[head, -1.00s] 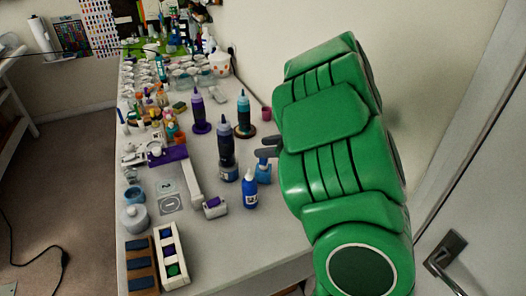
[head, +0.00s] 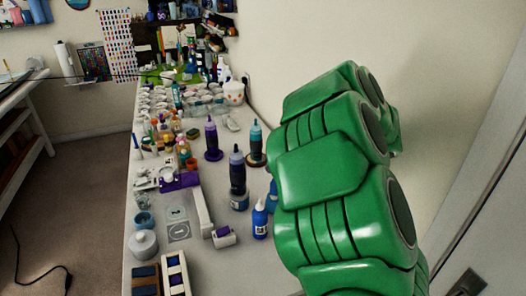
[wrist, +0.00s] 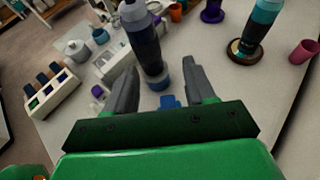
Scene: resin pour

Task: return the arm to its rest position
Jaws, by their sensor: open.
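My green arm (head: 325,170) fills the right of the head view and hides my gripper there. In the wrist view my gripper (wrist: 160,66) is open, its two grey fingers apart. A dark bottle (wrist: 140,35) with a blue-grey base stands upright beyond the fingers; it also shows in the head view (head: 237,175). A small blue object (wrist: 169,102) shows between the fingers near the palm, mostly hidden; I cannot tell whether it is touched. Nothing is visibly gripped.
On the white table (head: 205,268) stand a blue bottle (head: 260,222), a purple bottle (head: 212,138) and a teal bottle (head: 255,143). A pink cup (wrist: 304,51) is at right in the wrist view. A wall and a door (head: 480,245) lie right of my arm.

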